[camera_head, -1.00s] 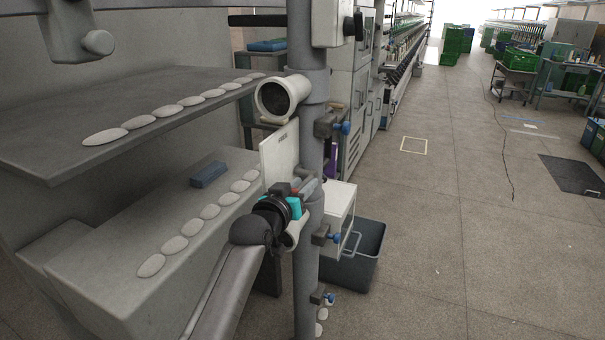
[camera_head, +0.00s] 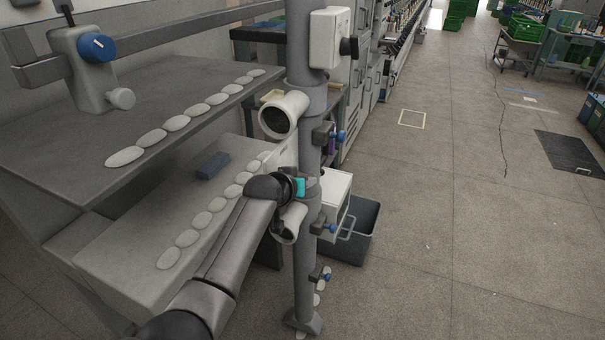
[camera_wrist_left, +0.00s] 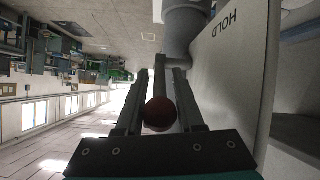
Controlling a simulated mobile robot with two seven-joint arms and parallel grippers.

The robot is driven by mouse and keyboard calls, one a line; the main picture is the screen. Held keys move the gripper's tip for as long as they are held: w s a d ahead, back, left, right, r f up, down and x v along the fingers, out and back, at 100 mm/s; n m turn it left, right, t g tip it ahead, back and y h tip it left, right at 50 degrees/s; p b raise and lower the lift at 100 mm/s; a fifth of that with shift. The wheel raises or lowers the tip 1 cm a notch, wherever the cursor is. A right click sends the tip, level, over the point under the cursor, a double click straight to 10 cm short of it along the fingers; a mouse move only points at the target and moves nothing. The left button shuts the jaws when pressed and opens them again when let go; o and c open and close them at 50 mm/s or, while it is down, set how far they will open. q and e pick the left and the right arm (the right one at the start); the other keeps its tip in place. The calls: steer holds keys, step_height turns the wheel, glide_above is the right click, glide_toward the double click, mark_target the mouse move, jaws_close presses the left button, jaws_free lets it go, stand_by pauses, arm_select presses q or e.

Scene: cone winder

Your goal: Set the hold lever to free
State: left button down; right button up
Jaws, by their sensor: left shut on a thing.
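The hold lever shows in the left wrist view as a thin grey rod (camera_wrist_left: 160,64) with a dark red ball knob (camera_wrist_left: 160,113) at its near end. The knob sits between the two fingers of my left gripper (camera_wrist_left: 158,76), which is shut on the lever. A white plate (camera_wrist_left: 226,85) marked HOLD stands beside the lever on the right of that view. In the head view my left gripper (camera_head: 306,187) is at the grey post (camera_head: 306,250), below the white plate's visible part (camera_head: 284,153). The lever is hidden there. My right gripper is not in view.
A white-ended tube (camera_head: 285,113) juts from the post above my gripper.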

arm_select(q)
steer(key=shift+w+r+g+p, duration=0.15)
steer(key=shift+r+g+p, duration=0.15)
steer(key=shift+g+p, duration=0.35)
steer(key=c, duration=0.8)
jaws_free()
steer(key=shift+c, duration=0.2)
steer(key=shift+s+a+r+p, duration=0.15)
steer(key=shift+s+r+p, duration=0.25)
steer(key=shift+s, duration=0.1)
steer(key=p+v, duration=0.1)
steer(key=v, duration=1.3)
steer(key=shift+d, duration=0.25)
steer(key=shift+f, duration=0.1)
